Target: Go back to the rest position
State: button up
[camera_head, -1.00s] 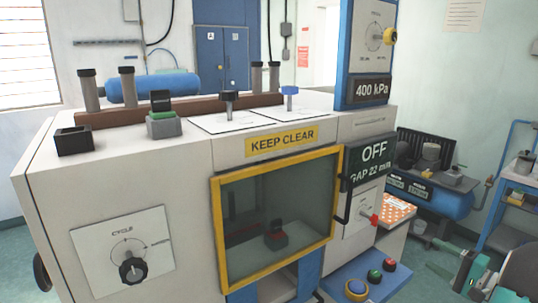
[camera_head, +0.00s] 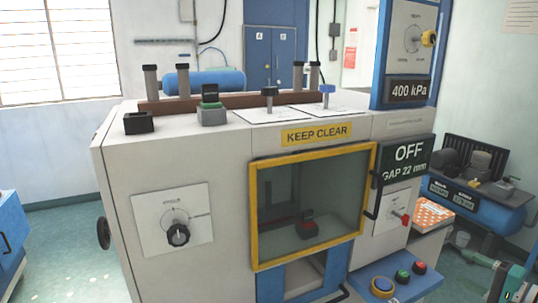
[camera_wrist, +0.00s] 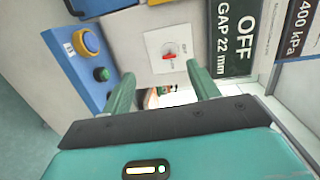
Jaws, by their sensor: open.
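My gripper (camera_wrist: 160,76) shows in the wrist view with its two green fingers apart and nothing between them. It faces the machine's front, where a red switch (camera_wrist: 169,56) on a white plate lies beyond the fingertips. In the head view only a green part of my arm shows at the lower right edge; the fingers cannot be made out there. The white machine (camera_head: 225,150) stands ahead with its yellow-framed window (camera_head: 254,215) closed. Its display (camera_head: 408,160) reads OFF and GAP 22 mm.
A blue panel with buttons (camera_head: 362,283) juts from the machine's lower front; it also shows in the wrist view (camera_wrist: 70,62). A cycle dial (camera_head: 178,235) is at left. A blue compressor (camera_head: 470,200) stands at right. Open floor (camera_head: 60,250) lies at left.

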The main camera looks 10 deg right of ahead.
jog(key=w+a+r+n+g+y, duration=0.1)
jog(key=a+r+n+g, duration=0.3)
jog(key=a, duration=0.9)
jog(key=a+f+n+g, duration=0.15)
jog(key=a+g, duration=0.35)
jog(key=a, duration=0.8)
jog(key=s+a+r+n+g+h, duration=0.1)
jog(key=s+a+n+h, duration=0.6)
jog(key=s+a, duration=0.6)
jog(key=shift+a+r+n+h, duration=0.3)
jog(key=shift+a+n, duration=0.15)
jog(key=shift+a, duration=0.45)
